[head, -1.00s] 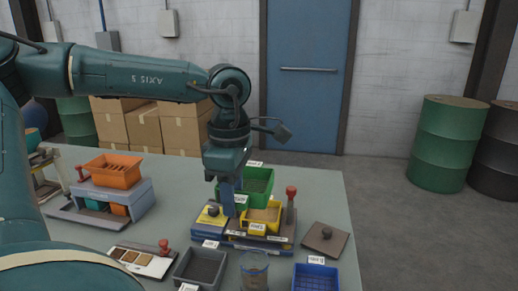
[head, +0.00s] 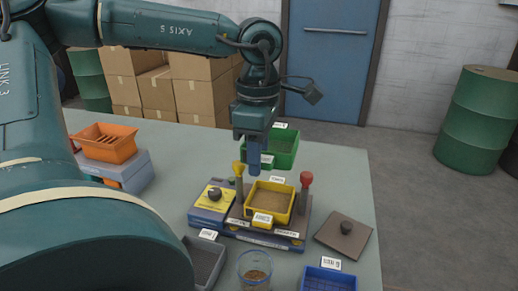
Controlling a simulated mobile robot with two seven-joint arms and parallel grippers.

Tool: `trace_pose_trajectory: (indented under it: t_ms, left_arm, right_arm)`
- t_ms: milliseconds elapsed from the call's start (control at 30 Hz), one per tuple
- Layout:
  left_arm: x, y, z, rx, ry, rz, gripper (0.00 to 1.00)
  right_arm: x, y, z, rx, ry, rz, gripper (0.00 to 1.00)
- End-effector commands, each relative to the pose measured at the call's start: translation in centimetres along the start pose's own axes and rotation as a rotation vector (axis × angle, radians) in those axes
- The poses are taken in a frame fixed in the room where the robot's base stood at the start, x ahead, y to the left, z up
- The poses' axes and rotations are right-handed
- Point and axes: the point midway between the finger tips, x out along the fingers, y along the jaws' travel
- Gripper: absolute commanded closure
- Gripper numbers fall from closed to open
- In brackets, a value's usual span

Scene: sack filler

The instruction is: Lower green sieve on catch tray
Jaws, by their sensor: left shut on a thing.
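The green sieve (head: 285,147) is a green rectangular box behind the yellow tray. My left gripper (head: 254,170) points down and is shut on its near left side, where a small green part shows between the fingers and the box. The gripper covers part of this side, and I cannot tell how high the sieve is above the table. A yellow tray (head: 288,212) with brown grainy material sits on a dark base between two posts. The labels are too small to read, so I cannot tell which tray is the catch tray. My right gripper is not in view.
A red-knobbed post (head: 306,180) and a yellow-topped post (head: 239,172) flank the yellow tray. A yellow-topped block (head: 207,203) is left. A brown plate (head: 358,238), blue tray (head: 312,281), grey tray (head: 190,242) and glass (head: 245,262) stand around. An orange bin (head: 108,148) is far left.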

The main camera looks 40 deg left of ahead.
Motion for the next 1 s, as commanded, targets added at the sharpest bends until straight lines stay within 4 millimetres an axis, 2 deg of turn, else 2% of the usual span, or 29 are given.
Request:
trace_pose_trajectory:
  t_ms: [33,733,1000]
  left_arm:
    - [1.0,0.0,0.0,0.0,0.0,-0.001,1.0]
    - [8.0,0.0,0.0,0.0,0.0,-0.001,1.0]
    - [9.7,0.0,0.0,0.0,0.0,0.0,1.0]
  right_arm:
    - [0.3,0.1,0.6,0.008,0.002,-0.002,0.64]
    - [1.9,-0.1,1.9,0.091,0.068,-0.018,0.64]
    - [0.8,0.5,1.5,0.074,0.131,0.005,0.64]
